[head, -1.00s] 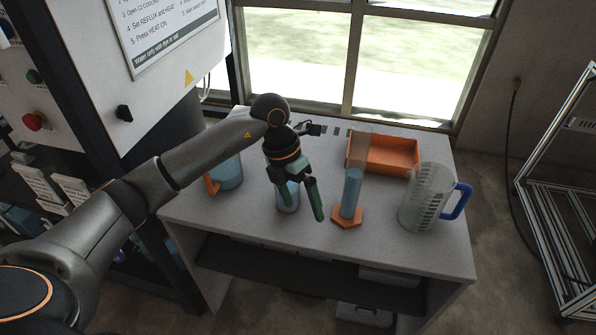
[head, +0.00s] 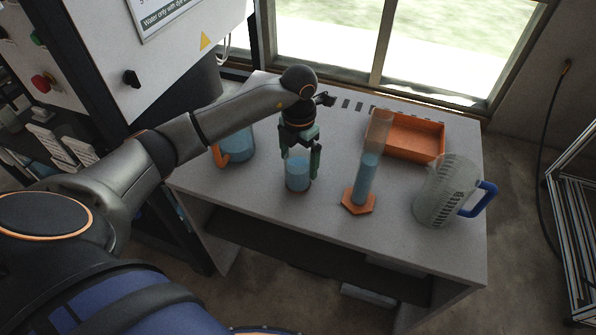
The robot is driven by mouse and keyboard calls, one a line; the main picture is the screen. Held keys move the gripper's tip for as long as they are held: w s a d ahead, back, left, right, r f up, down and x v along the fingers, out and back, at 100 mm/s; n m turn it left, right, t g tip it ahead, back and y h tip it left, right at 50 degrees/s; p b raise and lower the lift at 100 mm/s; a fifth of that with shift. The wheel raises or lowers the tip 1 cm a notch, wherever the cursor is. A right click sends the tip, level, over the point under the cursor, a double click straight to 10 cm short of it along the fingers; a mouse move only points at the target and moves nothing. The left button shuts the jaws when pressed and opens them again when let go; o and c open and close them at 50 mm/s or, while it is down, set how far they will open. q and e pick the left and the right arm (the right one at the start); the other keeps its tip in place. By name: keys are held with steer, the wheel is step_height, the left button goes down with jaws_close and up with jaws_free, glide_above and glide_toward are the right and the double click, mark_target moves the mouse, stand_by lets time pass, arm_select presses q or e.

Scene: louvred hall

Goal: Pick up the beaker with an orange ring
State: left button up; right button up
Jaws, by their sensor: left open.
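A small clear beaker (head: 298,178) with blue liquid stands upright on the grey table, with a faint orange-brown line near its base. My left gripper (head: 301,166) points down at it and is open. I cannot tell whether the fingers touch the glass. My right gripper is not in view.
A measuring cylinder (head: 367,178) with an orange base stands right of the beaker. A jug with an orange handle (head: 236,150) is to the left. An orange tray (head: 428,155) and a blue-handled jug (head: 437,195) are to the right. The table (head: 320,225) is clear in front.

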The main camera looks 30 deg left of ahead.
arm_select(q)
steer(key=f, duration=0.4)
steer(key=shift+a+f, duration=0.2)
steer(key=shift+c, duration=0.2)
steer(key=c, duration=1.5)
